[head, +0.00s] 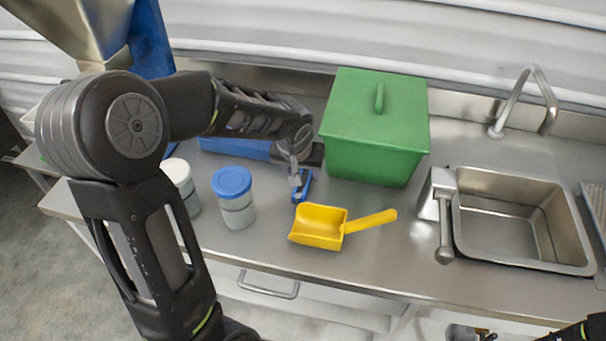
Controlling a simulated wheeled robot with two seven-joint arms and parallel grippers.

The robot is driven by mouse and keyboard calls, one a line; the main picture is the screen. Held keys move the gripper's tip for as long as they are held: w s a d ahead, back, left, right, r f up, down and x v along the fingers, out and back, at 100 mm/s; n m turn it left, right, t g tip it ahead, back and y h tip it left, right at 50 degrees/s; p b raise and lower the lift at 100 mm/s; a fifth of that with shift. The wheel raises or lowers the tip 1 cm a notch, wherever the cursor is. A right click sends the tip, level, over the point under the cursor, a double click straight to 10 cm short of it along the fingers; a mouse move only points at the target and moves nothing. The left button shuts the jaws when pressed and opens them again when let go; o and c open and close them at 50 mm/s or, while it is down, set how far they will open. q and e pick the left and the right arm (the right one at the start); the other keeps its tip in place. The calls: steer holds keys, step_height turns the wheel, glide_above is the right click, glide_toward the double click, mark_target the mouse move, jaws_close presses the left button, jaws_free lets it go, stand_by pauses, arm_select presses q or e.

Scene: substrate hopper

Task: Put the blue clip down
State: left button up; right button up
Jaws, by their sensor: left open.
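The blue clip (304,187) lies on the steel counter in front of the green lidded box, just behind the yellow scoop. My left gripper (296,181) reaches in from the left and is right over the clip. Its jaws are open, and its fingers partly hide the clip. I cannot tell whether the fingers still touch it. A small part of my right arm (585,330) shows at the bottom right edge, with what looks like part of its gripper (470,334) cut off by the frame.
The green box (375,125) stands behind the clip, and the yellow scoop (320,228) lies in front. A blue-lidded jar (234,199) and a white-lidded jar (181,180) stand left. A blue object (235,148) lies behind them. A sink (510,220) is at right.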

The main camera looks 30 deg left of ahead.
arm_select(q)
steer(key=v, duration=0.8)
steer(key=shift+s+r, duration=0.15)
steer(key=shift+r, duration=0.15)
steer(key=shift+c, duration=0.4)
steer(key=w+a+f, duration=0.1)
steer(key=w+f, duration=0.1)
steer(key=f, duration=0.1)
steer(key=w+a+f, duration=0.1)
steer(key=shift+w+a+f, duration=0.1)
steer(key=shift+a+f, duration=0.15)
steer(key=shift+a, duration=0.05)
steer(key=c, duration=0.6)
steer(key=shift+c, duration=0.7)
steer(key=shift+x, duration=1.2)
